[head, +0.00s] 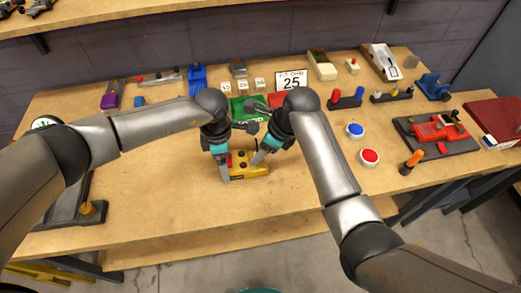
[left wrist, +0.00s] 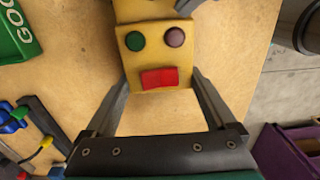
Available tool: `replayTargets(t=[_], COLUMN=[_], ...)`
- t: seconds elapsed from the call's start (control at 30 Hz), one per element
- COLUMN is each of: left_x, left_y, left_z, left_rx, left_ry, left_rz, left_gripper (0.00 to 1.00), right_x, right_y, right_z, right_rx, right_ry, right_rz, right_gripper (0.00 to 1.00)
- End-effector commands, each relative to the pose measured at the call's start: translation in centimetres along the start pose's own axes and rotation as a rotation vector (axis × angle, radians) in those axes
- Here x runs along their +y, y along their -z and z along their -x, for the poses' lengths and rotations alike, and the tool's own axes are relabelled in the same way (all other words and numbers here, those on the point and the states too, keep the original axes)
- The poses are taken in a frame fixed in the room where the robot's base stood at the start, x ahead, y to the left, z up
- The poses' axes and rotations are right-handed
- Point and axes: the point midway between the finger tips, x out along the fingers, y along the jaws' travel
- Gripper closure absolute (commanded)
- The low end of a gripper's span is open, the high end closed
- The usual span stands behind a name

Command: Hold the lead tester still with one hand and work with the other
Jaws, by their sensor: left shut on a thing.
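The lead tester (head: 250,171) is a yellow box near the front middle of the table. In the left wrist view, the tester (left wrist: 135,67) shows a green and a purple round part and a red rectangle on its face. My left gripper (head: 226,173) is shut on its left end, with one finger (left wrist: 108,105) on each side. My right gripper (head: 257,160) is at the tester's right end, fingers pointing down. Whether it touches the tester or is open cannot be told.
A green tray (head: 240,116), marked GOOD in the left wrist view (left wrist: 14,38), stands behind the tester. A sign reading 25 (head: 291,82) is behind it. Blue (head: 355,130) and red (head: 369,156) round buttons lie right of my right arm. The table in front of the tester is clear.

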Motion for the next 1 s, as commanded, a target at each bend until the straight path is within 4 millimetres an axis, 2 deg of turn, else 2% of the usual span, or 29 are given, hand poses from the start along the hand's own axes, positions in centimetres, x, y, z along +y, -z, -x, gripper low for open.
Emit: replayTargets(t=[0.13, 0.43, 0.93, 1.0], left_x=[-0.04, -0.04, -0.04, -0.04], left_y=[0.00, 0.00, 0.00, 0.00], left_z=[-0.04, -0.04, -0.04, -0.04], left_rx=[0.000, 0.000, 0.000, 0.000], left_ry=[0.001, 0.001, 0.001, 0.001], left_rz=[0.000, 0.000, 0.000, 0.000], left_gripper=[0.59, 0.59, 0.59, 0.59], right_x=[0.01, 0.00, 0.00, 0.00], right_y=[-0.01, -0.02, -0.02, -0.02], right_z=[-0.70, -0.84, -0.82, -0.82], right_rx=[0.000, -0.001, -0.001, -0.001], right_ry=[0.000, 0.000, 0.001, 0.001], right_rz=[0.000, 0.000, 0.000, 0.000], right_gripper=[0.44, 0.44, 0.99, 1.00])
